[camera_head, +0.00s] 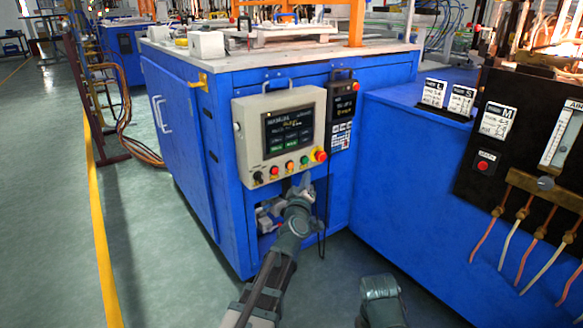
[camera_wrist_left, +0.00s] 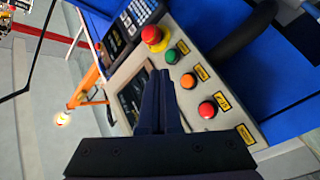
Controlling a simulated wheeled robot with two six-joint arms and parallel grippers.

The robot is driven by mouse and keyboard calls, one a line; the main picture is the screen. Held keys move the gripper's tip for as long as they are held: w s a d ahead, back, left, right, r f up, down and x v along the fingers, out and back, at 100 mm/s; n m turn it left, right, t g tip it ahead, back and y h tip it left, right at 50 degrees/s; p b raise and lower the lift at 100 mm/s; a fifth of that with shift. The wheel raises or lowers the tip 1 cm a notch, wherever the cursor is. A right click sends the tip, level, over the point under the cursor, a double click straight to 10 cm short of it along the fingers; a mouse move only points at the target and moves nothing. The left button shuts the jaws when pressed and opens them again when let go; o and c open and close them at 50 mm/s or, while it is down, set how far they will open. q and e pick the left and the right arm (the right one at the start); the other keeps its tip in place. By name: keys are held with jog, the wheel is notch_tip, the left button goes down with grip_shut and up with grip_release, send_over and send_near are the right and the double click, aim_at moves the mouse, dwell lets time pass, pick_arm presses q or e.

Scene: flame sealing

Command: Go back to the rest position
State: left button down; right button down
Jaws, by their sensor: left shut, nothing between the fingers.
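My left gripper (camera_head: 303,183) is in front of the blue cabinet, just below the lower right part of the beige control panel (camera_head: 243,150). In the left wrist view its two dark fingers (camera_wrist_left: 160,74) are together with nothing between them. They overlap the panel's screen (camera_wrist_left: 133,98) in that view, beside the button row. I cannot tell whether they touch the panel. A part of my right arm (camera_head: 382,300) shows at the bottom of the head view; its gripper is not visible.
The panel carries a red emergency button (camera_head: 320,155) and several smaller buttons. A keypad unit (camera_head: 342,110) hangs beside it. A blue bench (camera_head: 420,190) with labelled blocks and hoses stands at right. Open floor (camera_head: 150,240) lies at left.

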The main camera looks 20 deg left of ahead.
dwell(0.3)
pick_arm(q)
jog(key=s+d+f+m+g+h+p, duration=0.3)
jog(key=d+m+h, duration=0.3)
jog(key=d, duration=0.5)
jog(key=s+d+f+m+g+h+p, duration=0.1)
jog(key=s+d+f+m+g+p, duration=0.2)
jog(key=s+d+f+m+g, duration=0.55)
jog(key=s+a+f+g+y+p, duration=0.1)
jog(key=s+a+g+y+p, duration=0.2)
jog(key=s, duration=0.8)
jog(key=s+a+f+g+y, duration=0.2)
jog(key=s+g+y, duration=0.15)
jog(key=s, duration=0.75)
notch_tip(320, 180, up, 38)
jog(key=p, duration=3.8)
jog(key=shift+s+a+r+g, duration=0.15)
jog(key=shift+s+a+g, duration=0.05)
jog(key=shift+a+g, duration=0.2)
